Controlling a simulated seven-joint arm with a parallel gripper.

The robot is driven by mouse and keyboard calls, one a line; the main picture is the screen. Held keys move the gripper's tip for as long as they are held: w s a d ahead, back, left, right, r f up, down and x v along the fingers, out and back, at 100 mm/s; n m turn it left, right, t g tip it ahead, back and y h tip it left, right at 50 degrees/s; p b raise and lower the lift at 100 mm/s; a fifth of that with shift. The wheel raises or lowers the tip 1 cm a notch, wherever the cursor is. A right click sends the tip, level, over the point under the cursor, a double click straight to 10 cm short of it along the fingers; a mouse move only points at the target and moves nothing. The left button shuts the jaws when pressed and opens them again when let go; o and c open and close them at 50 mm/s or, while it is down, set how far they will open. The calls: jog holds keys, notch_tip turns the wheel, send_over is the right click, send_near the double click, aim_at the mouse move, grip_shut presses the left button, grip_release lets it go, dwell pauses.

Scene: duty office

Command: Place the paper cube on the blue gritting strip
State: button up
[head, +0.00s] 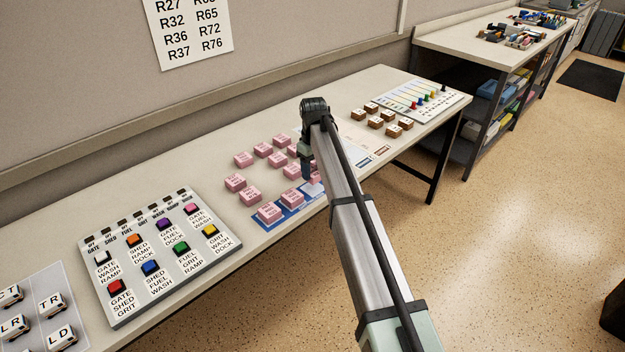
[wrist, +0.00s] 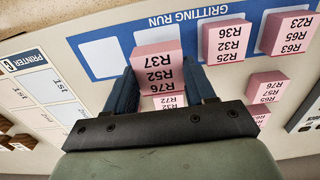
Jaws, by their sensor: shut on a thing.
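My gripper (wrist: 165,92) is shut on a pink paper cube (wrist: 157,65) marked R37, R52, R76. In the wrist view the cube overlaps the blue gritting strip (wrist: 85,47), which reads GRITTING RUN. Whether it touches the strip I cannot tell. In the head view the blue strip (head: 287,223) lies along the table's front edge; my arm hides part of it. Two pink cubes stand on the strip: one marked R36, R32, R25 (wrist: 227,38), another marked R23, R63, R65 (wrist: 288,32). A white empty space (wrist: 102,57) shows beside the held cube.
Several pink cubes (head: 243,159) stand behind the strip. A button panel (head: 160,255) lies to the left. Brown blocks (head: 375,122) and a board with coloured pegs (head: 430,100) are to the right. A printer sheet (wrist: 45,85) lies beside the strip.

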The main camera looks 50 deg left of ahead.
aim_at(313, 178)
jog(key=shift+f, duration=2.15)
jog(key=shift+f, duration=0.15)
jog(key=o, duration=1)
jog(key=shift+o, duration=0.2)
notch_tip(313, 178, up, 12)
jog(key=shift+r, duration=0.2)
